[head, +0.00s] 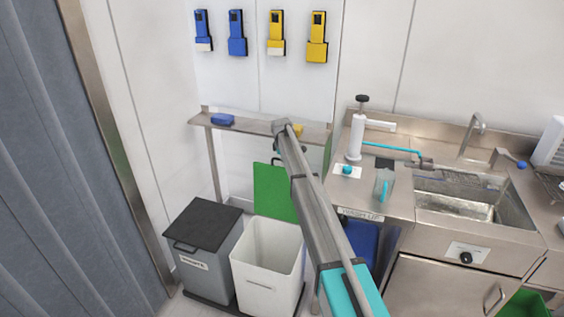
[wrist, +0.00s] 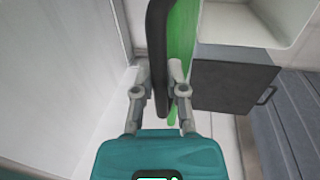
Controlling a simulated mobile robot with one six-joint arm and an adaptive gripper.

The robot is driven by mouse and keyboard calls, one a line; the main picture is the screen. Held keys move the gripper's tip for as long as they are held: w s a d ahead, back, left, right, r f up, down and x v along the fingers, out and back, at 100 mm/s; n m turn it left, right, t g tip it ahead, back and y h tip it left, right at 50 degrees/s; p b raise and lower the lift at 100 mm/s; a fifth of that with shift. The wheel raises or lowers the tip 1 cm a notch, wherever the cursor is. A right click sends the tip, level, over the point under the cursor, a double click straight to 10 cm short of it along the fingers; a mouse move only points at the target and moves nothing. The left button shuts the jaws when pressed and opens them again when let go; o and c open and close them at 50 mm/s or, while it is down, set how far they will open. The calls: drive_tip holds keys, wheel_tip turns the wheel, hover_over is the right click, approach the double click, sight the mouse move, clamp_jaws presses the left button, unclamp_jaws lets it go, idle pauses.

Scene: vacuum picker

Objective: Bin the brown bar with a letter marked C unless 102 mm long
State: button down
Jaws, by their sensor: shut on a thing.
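No brown bar with a letter can be made out in either view. A white bin (head: 268,262) stands on the floor with its mouth open; it also shows in the wrist view (wrist: 243,22). Its green lid (head: 274,192) stands raised at the back. In the wrist view the green lid (wrist: 182,42) is seen edge-on, with a dark rim. My gripper (wrist: 160,75) is shut on this lid, one finger on each side. In the head view my arm hides most of the gripper.
A grey bin (head: 208,258) with a dark shut lid stands left of the white bin. A narrow shelf (head: 258,127) holds a blue object (head: 222,119) and a yellow one (head: 297,130).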

drive_tip(key=shift+w+d, duration=0.15)
drive_tip(key=shift+w, duration=0.05)
drive_tip(key=shift+w, duration=0.1)
drive_tip(key=c, duration=0.7)
unclamp_jaws()
drive_tip(key=shift+a, duration=0.2)
drive_tip(key=shift+o, duration=0.2)
drive_tip(key=shift+r, duration=0.1)
